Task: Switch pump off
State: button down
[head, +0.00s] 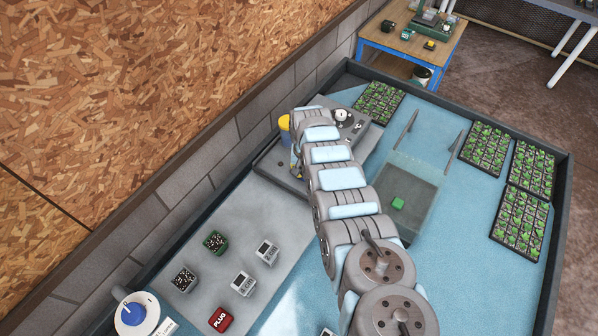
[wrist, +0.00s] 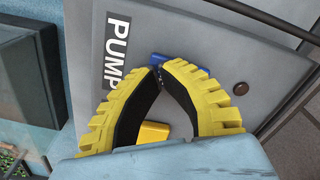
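In the wrist view, a grey panel carries a black label with white letters reading PUMP (wrist: 117,50). A blue switch part (wrist: 185,64) shows on the panel beside the label, partly covered by my fingers. My gripper (wrist: 158,69) has yellow and black fingers whose tips come together right over the blue part. It looks shut; I cannot tell whether the tips touch the blue part. A yellow part (wrist: 154,133) shows between the fingers, nearer the wrist. In the head view, my arm hides the gripper and most of the panel area.
A dark round knob or light (wrist: 240,88) sits on the panel. In the head view, a grey unit with gauges (head: 342,116) stands by the wall.

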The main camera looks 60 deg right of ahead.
jog(key=shift+r+p, duration=3.4)
